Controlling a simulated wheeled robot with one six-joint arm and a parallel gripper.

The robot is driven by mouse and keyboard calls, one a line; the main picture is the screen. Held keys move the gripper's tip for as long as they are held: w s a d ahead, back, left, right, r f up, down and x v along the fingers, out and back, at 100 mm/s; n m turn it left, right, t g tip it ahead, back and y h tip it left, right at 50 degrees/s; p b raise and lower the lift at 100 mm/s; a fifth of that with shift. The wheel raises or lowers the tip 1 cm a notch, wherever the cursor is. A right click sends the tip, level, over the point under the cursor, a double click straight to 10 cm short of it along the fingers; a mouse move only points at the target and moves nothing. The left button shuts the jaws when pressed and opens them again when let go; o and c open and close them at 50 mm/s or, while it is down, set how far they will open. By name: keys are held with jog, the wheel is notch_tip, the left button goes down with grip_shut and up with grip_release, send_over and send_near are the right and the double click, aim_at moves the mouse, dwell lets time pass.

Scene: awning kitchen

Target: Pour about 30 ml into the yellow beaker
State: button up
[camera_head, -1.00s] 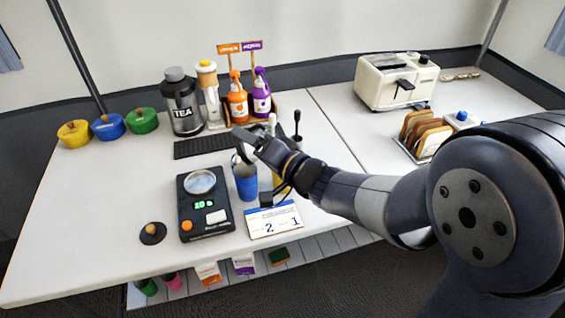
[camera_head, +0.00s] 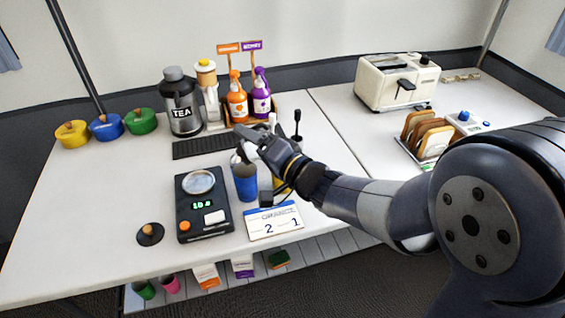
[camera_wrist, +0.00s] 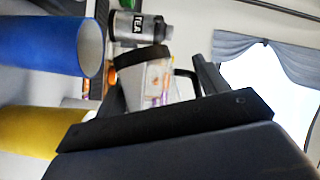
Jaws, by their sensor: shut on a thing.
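The yellow beaker (camera_wrist: 38,132) lies at the lower left of the wrist view, partly hidden by my gripper. In the head view only a strip of the yellow beaker (camera_head: 278,184) shows below the gripper. A blue beaker (camera_head: 245,183) stands beside it, and its open mouth shows in the wrist view (camera_wrist: 45,45). My gripper (camera_head: 250,145) is above and just behind the beakers. It is shut on a see-through vessel (camera_wrist: 158,77) with a dark rim and a dark handle. Its contents and exact tilt are unclear.
A black scale (camera_head: 204,205) with a round dish and green digits stands left of the blue beaker. A white card (camera_head: 273,222) lies in front. The tea carafe (camera_head: 181,103) and orange (camera_head: 237,102) and purple (camera_head: 261,95) bottles stand behind.

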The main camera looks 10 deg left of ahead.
jog(key=shift+d+m+b, duration=0.2)
jog(key=shift+m+b, duration=0.1)
jog(key=shift+b, duration=0.05)
dwell(1.1)
jog(key=shift+s+a+r+m+y, duration=0.1)
jog(key=shift+s+a+m+y, duration=0.1)
jog(key=shift+a, duration=0.15)
jog(key=shift+s+a+r+m+y, duration=0.1)
jog(key=shift+a+m+y, duration=0.1)
jog(key=shift+a, duration=0.1)
dwell(0.4)
jog(key=shift+r+m+t, duration=0.15)
jog(key=shift+m+t, duration=0.15)
dwell(0.4)
